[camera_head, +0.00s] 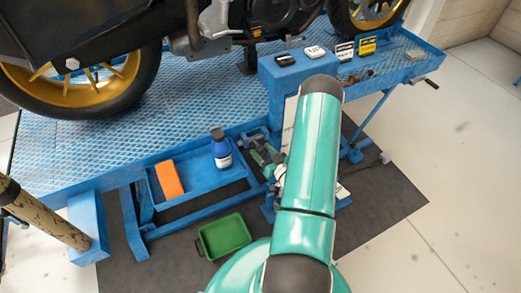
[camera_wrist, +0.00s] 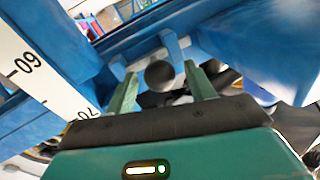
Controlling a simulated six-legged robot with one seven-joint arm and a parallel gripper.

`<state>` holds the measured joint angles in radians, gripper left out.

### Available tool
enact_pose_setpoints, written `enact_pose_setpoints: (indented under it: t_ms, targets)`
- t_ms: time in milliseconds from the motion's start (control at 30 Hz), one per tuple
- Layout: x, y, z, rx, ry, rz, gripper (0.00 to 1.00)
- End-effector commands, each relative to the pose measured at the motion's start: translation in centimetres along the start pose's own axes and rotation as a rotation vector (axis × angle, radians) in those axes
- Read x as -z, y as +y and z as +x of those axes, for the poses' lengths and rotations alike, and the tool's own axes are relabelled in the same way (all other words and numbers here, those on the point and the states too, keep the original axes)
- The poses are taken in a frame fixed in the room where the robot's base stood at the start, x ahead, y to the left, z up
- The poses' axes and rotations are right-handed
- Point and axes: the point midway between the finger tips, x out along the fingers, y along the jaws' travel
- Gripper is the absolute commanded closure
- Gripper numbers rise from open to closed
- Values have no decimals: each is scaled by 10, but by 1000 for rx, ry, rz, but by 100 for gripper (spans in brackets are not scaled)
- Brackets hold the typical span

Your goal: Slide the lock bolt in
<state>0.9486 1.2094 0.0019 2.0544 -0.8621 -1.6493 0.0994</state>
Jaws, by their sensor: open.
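In the wrist view, a dark round knob end (camera_wrist: 159,75), which looks like the lock bolt, sits in front of a blue bracket (camera_wrist: 186,47) of the lift frame. My gripper (camera_wrist: 161,84) is open, with one green finger left of the knob and one right of it. I cannot tell whether either finger touches the knob. In the head view, my teal arm reaches down beside the lift and hides most of the bolt area.
A white scale plate (camera_wrist: 38,75) with numbers stands left of my gripper. In the head view, the blue lift table (camera_head: 190,110) carries a motorcycle (camera_head: 90,85). A blue bottle (camera_head: 221,149) and an orange box (camera_head: 168,180) sit on a low shelf. A green tray (camera_head: 224,237) lies on the dark mat.

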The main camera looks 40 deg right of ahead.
Motion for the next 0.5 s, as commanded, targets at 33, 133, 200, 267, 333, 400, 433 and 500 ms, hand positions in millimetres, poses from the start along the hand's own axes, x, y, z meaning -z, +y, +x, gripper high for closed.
enact_pose_setpoints:
  t_ms: [33, 133, 200, 267, 333, 400, 433, 500]
  targets:
    - [0, 0, 6, 1, 1, -1, 46]
    - [0, 0, 12, 1, 0, -1, 46]
    - [0, 0, 14, 0, 0, 0, 46]
    - [0, 0, 14, 0, 0, 0, 46]
    - [0, 0, 14, 0, 0, 0, 46]
    - [0, 0, 14, 0, 0, 0, 46]
    - [0, 0, 14, 0, 0, 0, 48]
    - [0, 0, 14, 0, 0, 0, 62]
